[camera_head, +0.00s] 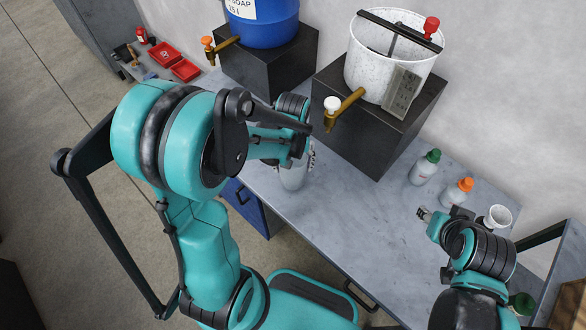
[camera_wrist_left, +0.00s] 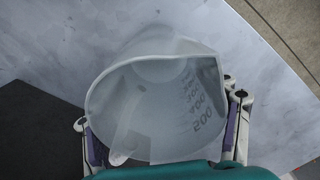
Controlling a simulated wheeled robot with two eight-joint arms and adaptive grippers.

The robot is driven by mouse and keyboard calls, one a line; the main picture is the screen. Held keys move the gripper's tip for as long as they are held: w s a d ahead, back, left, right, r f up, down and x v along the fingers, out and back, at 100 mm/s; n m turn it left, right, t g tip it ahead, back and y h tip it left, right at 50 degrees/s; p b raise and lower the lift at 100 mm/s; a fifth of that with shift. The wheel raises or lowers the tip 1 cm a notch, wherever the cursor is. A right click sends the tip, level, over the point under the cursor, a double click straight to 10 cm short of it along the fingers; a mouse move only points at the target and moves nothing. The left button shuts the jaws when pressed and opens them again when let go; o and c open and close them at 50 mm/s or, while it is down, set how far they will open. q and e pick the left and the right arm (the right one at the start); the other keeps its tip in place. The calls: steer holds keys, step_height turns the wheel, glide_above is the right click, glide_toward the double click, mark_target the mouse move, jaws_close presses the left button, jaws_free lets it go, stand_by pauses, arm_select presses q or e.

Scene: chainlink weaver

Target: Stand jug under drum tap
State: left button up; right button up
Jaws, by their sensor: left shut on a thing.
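A translucent jug (camera_head: 293,178) with measuring marks is held by my left gripper (camera_head: 298,157) near the front edge of the grey bench. The wrist view looks into the jug (camera_wrist_left: 150,105), between the left gripper's fingers (camera_wrist_left: 163,135); it looks empty. Much of the jug is hidden by the gripper in the head view. The blue soap drum (camera_head: 265,22) stands on a black block, with an orange-topped tap (camera_head: 217,45) above and left of the jug. My right gripper (camera_head: 426,214) is at the right; its finger opening is unclear.
A white speckled bucket (camera_head: 375,72) with a white-topped tap (camera_head: 345,106) stands on another black block (camera_head: 362,135). Two small bottles (camera_head: 425,168) (camera_head: 457,192) and a white cup (camera_head: 497,217) are at the right. Red trays (camera_head: 165,54) lie at the far left. The middle bench is clear.

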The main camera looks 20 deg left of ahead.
arm_select(q)
steer(key=shift+f, duration=0.85)
steer(key=o, duration=1.3)
steer(key=shift+f+b, duration=0.15)
steer(key=shift+b, duration=0.15)
steer(key=o, duration=0.3)
